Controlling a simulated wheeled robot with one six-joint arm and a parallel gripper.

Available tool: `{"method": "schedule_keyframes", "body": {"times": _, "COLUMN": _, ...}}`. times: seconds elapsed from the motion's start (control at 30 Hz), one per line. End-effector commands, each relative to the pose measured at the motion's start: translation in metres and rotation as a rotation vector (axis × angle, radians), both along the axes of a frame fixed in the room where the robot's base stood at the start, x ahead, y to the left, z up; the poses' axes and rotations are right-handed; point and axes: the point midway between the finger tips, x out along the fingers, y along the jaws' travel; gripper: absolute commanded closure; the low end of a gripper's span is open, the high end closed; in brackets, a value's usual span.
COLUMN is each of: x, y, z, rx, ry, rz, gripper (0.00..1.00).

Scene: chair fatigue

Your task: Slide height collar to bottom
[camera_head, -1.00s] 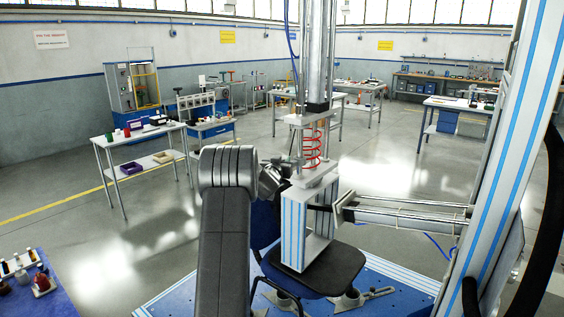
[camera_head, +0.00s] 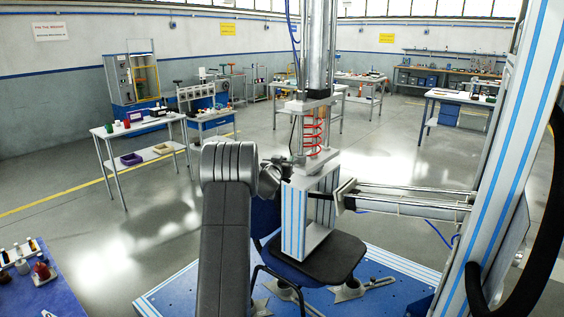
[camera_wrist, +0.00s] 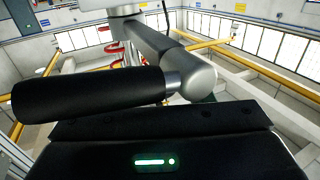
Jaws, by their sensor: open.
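The chair test rig stands at the middle of the head view, with a shiny vertical cylinder (camera_head: 318,60), a plate (camera_head: 307,103) and a red coil spring (camera_head: 313,130) above a blue-striped block (camera_head: 308,215). I cannot tell which part is the height collar. My gripper (camera_head: 272,178) is beside the block's upper left, partly hidden behind my arm; its fingers are not clear. In the wrist view a black cylindrical grip (camera_wrist: 85,97) and a grey rounded cylinder (camera_wrist: 190,75) lie across the picture, beyond my dark housing with its green light. No held object is visible.
The chair's black seat (camera_head: 335,258) is under the block, over a blue base plate (camera_head: 390,295). A horizontal actuator (camera_head: 410,200) reaches the block from the right. A striped upright (camera_head: 510,150) stands at right. A side table (camera_head: 135,128) is at left.

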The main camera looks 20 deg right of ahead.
Motion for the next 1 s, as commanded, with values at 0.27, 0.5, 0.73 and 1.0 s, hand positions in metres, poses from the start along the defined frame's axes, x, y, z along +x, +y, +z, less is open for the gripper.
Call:
{"method": "schedule_keyframes", "body": {"times": 0.27, "x": -0.016, "y": 0.013, "z": -0.001, "rx": -0.001, "ry": -0.001, "rz": 0.000, "gripper": 0.53}}
{"method": "schedule_keyframes", "body": {"times": 0.5, "x": -0.051, "y": 0.039, "z": -0.002, "rx": -0.001, "ry": -0.001, "rz": 0.001, "gripper": 0.53}}
{"method": "schedule_keyframes", "body": {"times": 0.73, "x": -0.085, "y": 0.065, "z": -0.002, "rx": 0.001, "ry": -0.001, "rz": 0.002, "gripper": 0.53}}
{"method": "schedule_keyframes", "body": {"times": 1.0, "x": -0.108, "y": 0.082, "z": -0.001, "rx": 0.001, "ry": 0.001, "rz": 0.001, "gripper": 0.53}}
